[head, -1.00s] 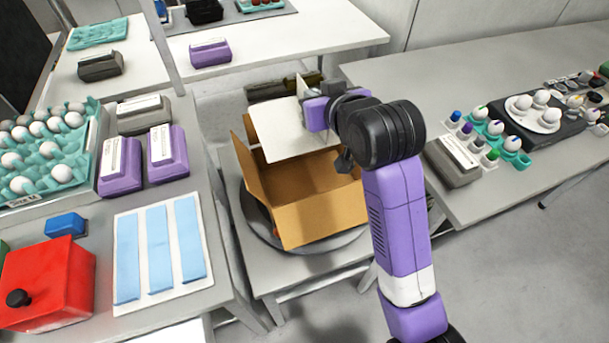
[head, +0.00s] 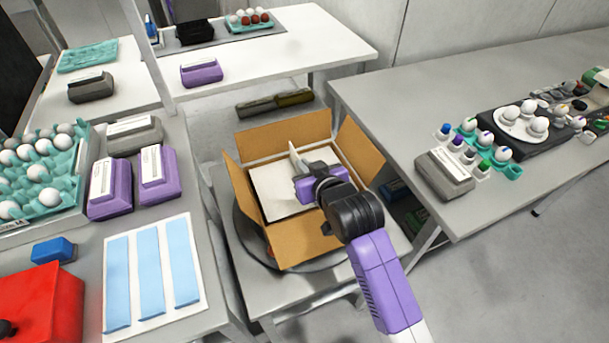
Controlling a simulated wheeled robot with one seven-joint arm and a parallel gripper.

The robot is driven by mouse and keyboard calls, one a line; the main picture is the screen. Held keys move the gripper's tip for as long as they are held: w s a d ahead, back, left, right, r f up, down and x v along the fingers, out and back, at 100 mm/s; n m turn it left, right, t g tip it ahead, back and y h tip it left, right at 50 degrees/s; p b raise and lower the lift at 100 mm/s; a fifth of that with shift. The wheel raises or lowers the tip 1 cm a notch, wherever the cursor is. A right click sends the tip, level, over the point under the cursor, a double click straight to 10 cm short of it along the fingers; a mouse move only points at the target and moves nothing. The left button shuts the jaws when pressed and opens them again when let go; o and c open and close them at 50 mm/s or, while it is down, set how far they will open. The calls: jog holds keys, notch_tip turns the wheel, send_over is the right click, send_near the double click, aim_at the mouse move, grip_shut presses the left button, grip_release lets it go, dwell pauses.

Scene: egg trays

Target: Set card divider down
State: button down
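The card divider (head: 275,190) is a flat pale sheet inside the open cardboard box (head: 295,253). It looks roughly level and fills much of the box opening; its right part is hidden by my gripper and wrist. My gripper (head: 301,172) reaches into the box over the divider. A thin white upright piece (head: 297,160) shows at the gripper's tip, and I cannot tell whether it is a finger or part of the card. The fingers' spacing is hidden, and so is whether the divider rests on anything below.
The box stands on a round grey turntable (head: 247,232) with its flaps spread outward. At left are purple cartons (head: 157,175), a teal egg tray (head: 50,200) and blue strips (head: 150,268). At right, a table holds a grey carton (head: 444,174) and egg cups.

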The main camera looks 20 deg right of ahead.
aim_at(298, 173)
jog(key=shift+f, duration=1.7)
jog(key=shift+f, duration=0.1)
jog(key=shift+f+b, duration=0.3)
jog(key=shift+f, duration=0.05)
jog(key=shift+f, duration=0.2)
jog(key=c, duration=1.6)
grip_release()
jog(key=shift+c, duration=0.2)
jog(key=shift+r, duration=0.1)
